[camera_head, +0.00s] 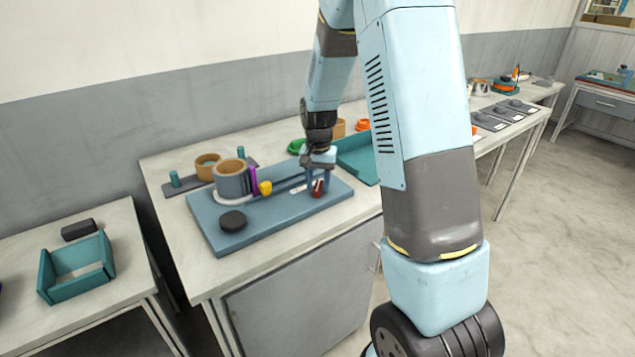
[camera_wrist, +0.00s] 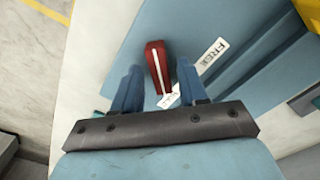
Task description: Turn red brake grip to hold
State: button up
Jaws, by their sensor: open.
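The red brake grip (camera_wrist: 157,68) is a small red block with a white stripe along its top. It also shows in the head view (camera_head: 317,188), near the right end of the blue base plate (camera_head: 275,212). My gripper (camera_wrist: 157,82) is open, with one blue finger on each side of the grip. I cannot tell whether either finger touches it. In the wrist view a white label reading FREE (camera_wrist: 213,55) lies right of the grip, and a second label (camera_wrist: 168,100) is partly hidden by my gripper. My gripper also shows in the head view (camera_head: 318,178).
A grey cylinder (camera_head: 231,182), a purple upright (camera_head: 253,180), a yellow knob (camera_head: 265,188) and a black disc (camera_head: 232,221) are on the plate left of my gripper. A teal box (camera_head: 78,272) stands on the left table.

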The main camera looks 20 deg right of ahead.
aim_at(318, 185)
notch_tip(318, 185, up, 14)
jog(key=shift+f, duration=0.2)
dwell(0.4)
jog(key=s+r+n+t, duration=0.3)
jog(key=s+r, duration=0.7)
jog(key=s, duration=0.4)
jog(key=s+r+n+t, duration=0.2)
jog(key=s, duration=1.2)
jog(key=shift+s+n+t, duration=0.3)
jog(key=shift+s, duration=0.05)
